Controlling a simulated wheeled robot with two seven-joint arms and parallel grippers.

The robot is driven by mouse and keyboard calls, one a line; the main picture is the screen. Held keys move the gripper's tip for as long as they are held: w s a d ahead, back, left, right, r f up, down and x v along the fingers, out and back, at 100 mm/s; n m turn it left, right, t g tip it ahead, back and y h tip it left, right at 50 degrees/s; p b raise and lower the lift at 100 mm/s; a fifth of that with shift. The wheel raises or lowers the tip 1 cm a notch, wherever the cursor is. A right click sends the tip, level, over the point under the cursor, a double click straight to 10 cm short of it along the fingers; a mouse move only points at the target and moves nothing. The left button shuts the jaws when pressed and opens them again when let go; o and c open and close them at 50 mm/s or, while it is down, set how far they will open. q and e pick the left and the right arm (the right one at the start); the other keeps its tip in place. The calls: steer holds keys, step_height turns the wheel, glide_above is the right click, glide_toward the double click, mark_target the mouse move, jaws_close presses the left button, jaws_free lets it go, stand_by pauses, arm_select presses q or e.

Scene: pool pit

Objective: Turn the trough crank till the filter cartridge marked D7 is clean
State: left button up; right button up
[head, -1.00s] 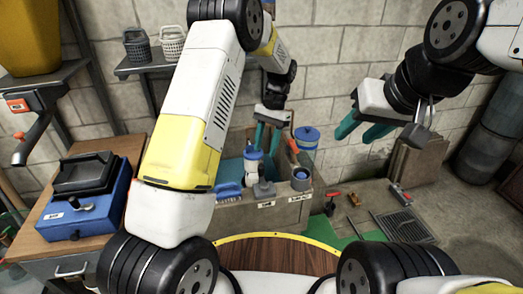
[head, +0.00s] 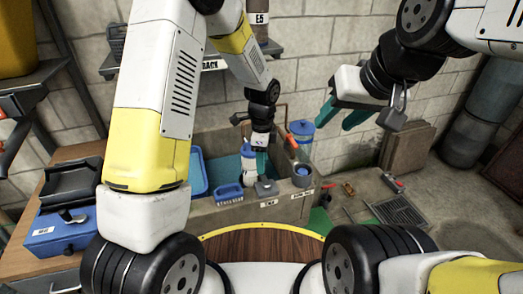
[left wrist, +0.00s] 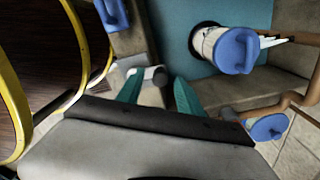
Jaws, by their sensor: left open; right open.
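The grey trough (head: 240,214) with a blue inside stands ahead, below my left arm. A white cartridge with a blue cap stands in it; it shows in the left wrist view (left wrist: 216,46) and partly in the head view (head: 249,177). I cannot read a D7 mark. A small grey piece (head: 265,188), perhaps the crank, sits at the front wall; a pale stub with a dark end (left wrist: 150,74) shows beyond my fingertips. My left gripper (head: 260,163), also in the left wrist view (left wrist: 158,92), is open over the trough. My right gripper (head: 338,116) is open and empty in the air.
A blue brush (head: 229,194) lies on the trough's front edge. A blue-lidded tub (head: 301,130) stands behind its right end. A blue box (head: 62,233) stands on the left bench. Tools and a floor grate (head: 398,211) lie to the right.

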mark_target(264, 176)
arm_select(q)
steer(key=shift+f, duration=1.2)
jaws_close()
